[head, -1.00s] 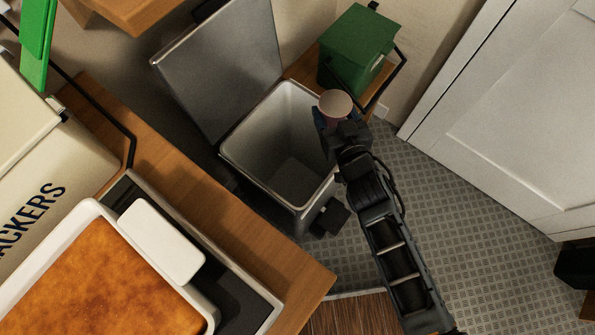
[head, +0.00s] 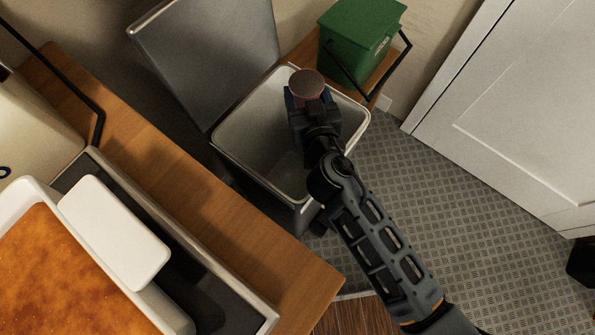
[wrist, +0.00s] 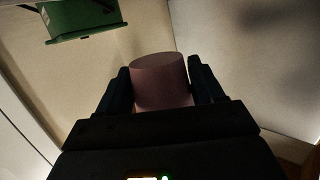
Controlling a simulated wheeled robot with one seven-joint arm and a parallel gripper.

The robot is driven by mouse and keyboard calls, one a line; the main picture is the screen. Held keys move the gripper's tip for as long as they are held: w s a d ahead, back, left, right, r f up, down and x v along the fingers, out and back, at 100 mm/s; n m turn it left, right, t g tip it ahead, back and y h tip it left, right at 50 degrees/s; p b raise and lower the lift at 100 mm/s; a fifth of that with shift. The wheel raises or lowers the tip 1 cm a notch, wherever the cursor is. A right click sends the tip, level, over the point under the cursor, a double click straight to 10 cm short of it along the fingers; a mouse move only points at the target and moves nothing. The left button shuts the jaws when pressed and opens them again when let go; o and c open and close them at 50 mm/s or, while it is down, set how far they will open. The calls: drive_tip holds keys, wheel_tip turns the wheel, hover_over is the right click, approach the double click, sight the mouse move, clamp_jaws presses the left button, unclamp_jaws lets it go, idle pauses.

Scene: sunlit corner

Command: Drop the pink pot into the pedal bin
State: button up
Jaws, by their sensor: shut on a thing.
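The pink pot (head: 306,83) is held in my gripper (head: 305,98), which is shut on it. In the wrist view the pot (wrist: 160,82) sits between the two dark fingers of my gripper (wrist: 160,88). The pedal bin (head: 236,140) stands open, its grey lid (head: 207,58) raised behind it. In the head view the pot and gripper overlap the bin's opening, towards its far right side. My gripper hides part of the bin's inside. The exact height of the pot relative to the rim is hard to tell.
A green box (head: 360,38) stands on a wooden surface behind the bin. A wooden counter (head: 210,185) with a tray of orange-brown food (head: 60,275) is at left. A white door (head: 520,110) is at right, with patterned floor (head: 420,190) before it.

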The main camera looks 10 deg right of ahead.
drive_tip(key=shift+w+a+m+h+b, duration=0.2)
drive_tip(key=shift+a+h+b, duration=0.1)
drive_tip(key=shift+a+b, duration=0.3)
drive_tip(key=shift+w+a+m+h+b, duration=0.2)
drive_tip(key=shift+a+h+b, duration=0.1)
drive_tip(key=shift+a+b, duration=0.25)
wheel_tip(320, 180, down, 6)
drive_tip(key=b, duration=0.4)
drive_tip(key=shift+r, duration=0.15)
drive_tip(key=o, duration=1.1)
drive_tip(key=shift+s, duration=0.1)
wheel_tip(320, 180, up, 5)
drive_tip(key=shift+d+f+p, duration=0.1)
drive_tip(key=shift+d+p, duration=0.05)
drive_tip(key=shift+p, duration=0.6)
drive_tip(key=s+d+r+p, duration=0.3)
drive_tip(key=d+r, duration=0.3)
drive_tip(key=d, duration=0.4)
drive_tip(key=shift+s+d, duration=0.4)
drive_tip(key=shift+s, duration=0.05)
drive_tip(key=shift+r, duration=0.1)
